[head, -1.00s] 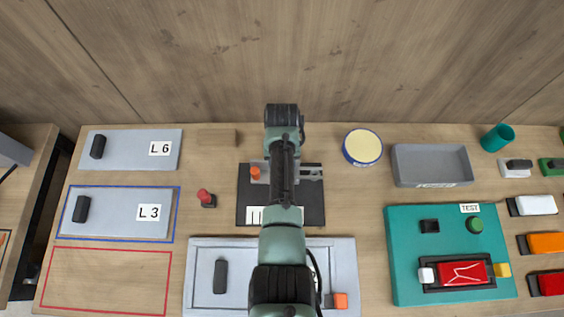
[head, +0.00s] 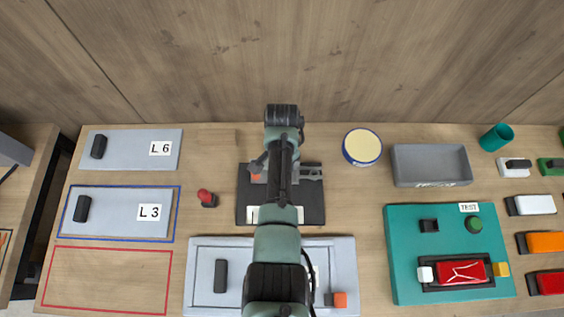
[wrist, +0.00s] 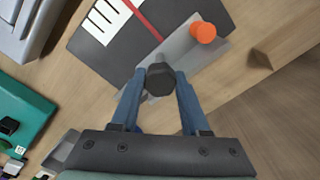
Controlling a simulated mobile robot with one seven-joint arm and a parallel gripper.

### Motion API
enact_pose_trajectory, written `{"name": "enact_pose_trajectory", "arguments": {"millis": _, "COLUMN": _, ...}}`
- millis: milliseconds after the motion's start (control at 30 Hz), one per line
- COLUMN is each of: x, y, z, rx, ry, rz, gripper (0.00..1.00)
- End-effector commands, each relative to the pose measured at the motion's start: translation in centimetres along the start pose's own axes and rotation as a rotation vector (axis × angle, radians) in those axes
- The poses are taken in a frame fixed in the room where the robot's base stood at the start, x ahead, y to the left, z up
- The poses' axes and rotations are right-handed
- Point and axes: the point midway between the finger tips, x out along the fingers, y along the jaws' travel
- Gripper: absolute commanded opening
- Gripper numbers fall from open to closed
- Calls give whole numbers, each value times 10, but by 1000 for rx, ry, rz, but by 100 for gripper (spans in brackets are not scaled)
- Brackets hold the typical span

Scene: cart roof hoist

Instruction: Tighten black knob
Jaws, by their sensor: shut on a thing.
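The black knob (wrist: 160,77) has a faceted dark top and stands by a grey metal piece (wrist: 185,50) on a dark plate (wrist: 95,55) in the wrist view. My gripper (wrist: 160,88) has its two blue fingers on either side of the knob and is shut on it. An orange peg (wrist: 203,32) stands on the grey piece beyond the knob. In the head view my arm hides the knob and covers the middle of the dark plate (head: 312,205). The orange peg (head: 256,178) is partly covered there.
Left are grey panels labelled L 6 (head: 130,150) and L 3 (head: 125,212), and a small red-topped thing (head: 205,197). Right are a round yellow-topped tin (head: 362,147), a grey tray (head: 432,181) and a teal test box (head: 403,265). A grey panel (head: 205,250) lies in front.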

Motion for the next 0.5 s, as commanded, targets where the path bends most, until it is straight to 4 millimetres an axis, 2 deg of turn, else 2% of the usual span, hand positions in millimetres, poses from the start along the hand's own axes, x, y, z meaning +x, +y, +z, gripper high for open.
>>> {"name": "enact_pose_trajectory", "arguments": {"millis": 33, "x": -6, "y": -5, "z": -4, "rx": 24, "ry": 11, "rz": -11, "gripper": 0}}
{"name": "enact_pose_trajectory", "arguments": {"millis": 500, "x": -6, "y": -4, "z": -4, "rx": 123, "ry": 11, "rz": -12, "gripper": 0}}
